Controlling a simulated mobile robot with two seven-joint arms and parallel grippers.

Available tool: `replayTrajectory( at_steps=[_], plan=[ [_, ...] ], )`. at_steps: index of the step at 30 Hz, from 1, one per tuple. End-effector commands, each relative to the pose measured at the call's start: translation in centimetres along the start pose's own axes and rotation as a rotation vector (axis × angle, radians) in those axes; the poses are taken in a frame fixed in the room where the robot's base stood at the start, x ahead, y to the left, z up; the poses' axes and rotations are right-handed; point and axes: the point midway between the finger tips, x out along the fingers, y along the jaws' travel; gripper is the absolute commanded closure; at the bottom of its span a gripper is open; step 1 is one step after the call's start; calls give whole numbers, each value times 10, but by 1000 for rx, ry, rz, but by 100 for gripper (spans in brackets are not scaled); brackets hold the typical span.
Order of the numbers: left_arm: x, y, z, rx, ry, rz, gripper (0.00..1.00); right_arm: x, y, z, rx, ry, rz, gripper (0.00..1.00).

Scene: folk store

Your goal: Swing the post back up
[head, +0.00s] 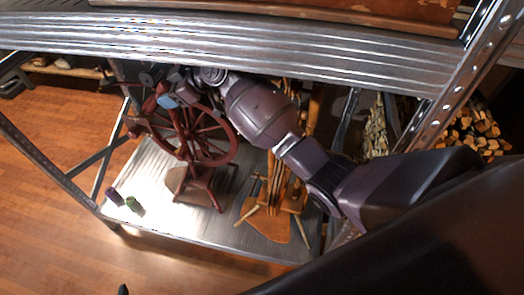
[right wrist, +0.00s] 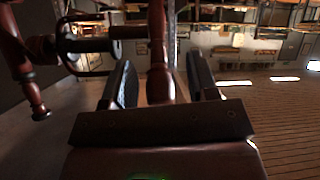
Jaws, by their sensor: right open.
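A dark red wooden spinning wheel (head: 207,137) stands on the metal shelf board (head: 242,236). In the right wrist view a turned red-brown post (right wrist: 158,62) stands upright in the picture, between my right gripper's two dark fingers (right wrist: 160,82). The fingers are apart, one on each side of it, and I see no clear contact. In the head view my right gripper (head: 156,80) is at the upper left of the wheel, partly merged with dark parts there. A bobbin-like part (right wrist: 92,45) shows left of the post. My left gripper is not recognisable in view.
A metal upper shelf (head: 230,48) lies just above my right arm. A wooden device with pegs (head: 272,212) stands right of the wheel. Two small spools, purple (head: 114,196) and green (head: 133,205), lie at the board's left. Metal uprights (head: 50,165) frame the shelf.

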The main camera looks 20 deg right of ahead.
Motion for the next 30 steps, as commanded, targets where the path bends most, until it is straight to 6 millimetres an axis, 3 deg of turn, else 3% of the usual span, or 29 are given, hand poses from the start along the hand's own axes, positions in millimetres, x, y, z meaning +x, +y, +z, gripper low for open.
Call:
replayTrajectory(
  at_steps=[1, 21, 30],
  plan=[
    [5, 1, 12, 0, -8, 1, 21, 3, -2, 10, 3, 25, 3, 46],
    [33, 10, 101, 0, -98, 9, 21, 2, -13, 64, -7, 354, 64, 46],
    [38, 13, 131, 1, -140, 13, 21, 3, -16, 82, -17, 484, 92, 46]
  ],
)
